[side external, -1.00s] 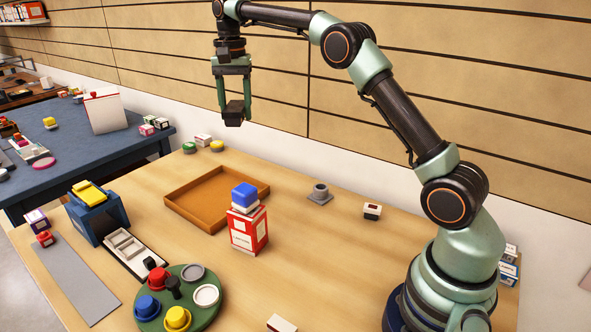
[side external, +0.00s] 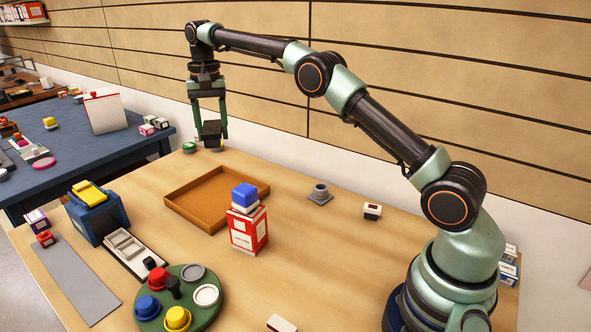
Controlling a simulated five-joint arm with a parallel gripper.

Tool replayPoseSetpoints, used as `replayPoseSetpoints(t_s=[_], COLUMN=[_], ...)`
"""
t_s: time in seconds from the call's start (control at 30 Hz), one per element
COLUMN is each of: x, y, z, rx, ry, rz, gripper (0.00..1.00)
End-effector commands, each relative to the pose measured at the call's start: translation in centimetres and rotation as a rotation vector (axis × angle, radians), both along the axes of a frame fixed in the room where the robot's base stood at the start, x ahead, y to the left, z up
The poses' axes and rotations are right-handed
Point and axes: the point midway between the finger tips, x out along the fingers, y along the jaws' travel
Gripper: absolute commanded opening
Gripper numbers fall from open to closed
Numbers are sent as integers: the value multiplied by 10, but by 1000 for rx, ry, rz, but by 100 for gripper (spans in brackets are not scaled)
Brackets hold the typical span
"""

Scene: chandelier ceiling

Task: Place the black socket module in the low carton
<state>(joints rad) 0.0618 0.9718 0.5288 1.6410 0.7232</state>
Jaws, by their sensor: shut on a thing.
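My gripper (side external: 210,138) is in the upper left of the side external view, pointing down. Its two fingers are shut on a small black block, the black socket module (side external: 211,129), held between the fingertips. The low carton (side external: 215,202) is a shallow, open brown tray on the wooden table, and its inside looks empty. In the picture the module is above the carton's far edge, clear of it. I cannot tell exactly how high it is or whether it is over the carton.
A red-and-white box (side external: 249,233) with a blue-topped piece stands against the carton's near right side. A blue device (side external: 97,215) and a green round tray (side external: 180,298) of buttons stand nearer. The table right of the red box is mostly clear.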

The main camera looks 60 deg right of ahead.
Motion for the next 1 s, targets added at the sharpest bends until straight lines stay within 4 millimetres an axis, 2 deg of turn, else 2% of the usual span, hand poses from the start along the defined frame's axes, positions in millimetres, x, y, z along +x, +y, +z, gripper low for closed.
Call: replayPoseSetpoints(t_s=[0.17, 0.3, 0.5, 0.6, 0.83, 1.0], x=[-2, -2, -1, -1, -1, -1], y=[0, 0, 0, 0, 0, 0], z=[-33, -68, -111, -124, -138, -163], rx=[0, 0, 0, 1, 0, 0], ry=[4, 6, 3, 2, 1, 3], rz=[-1, -1, -1, -1, -1, -1], gripper=[1, 1, 1, 1, 1, 1])
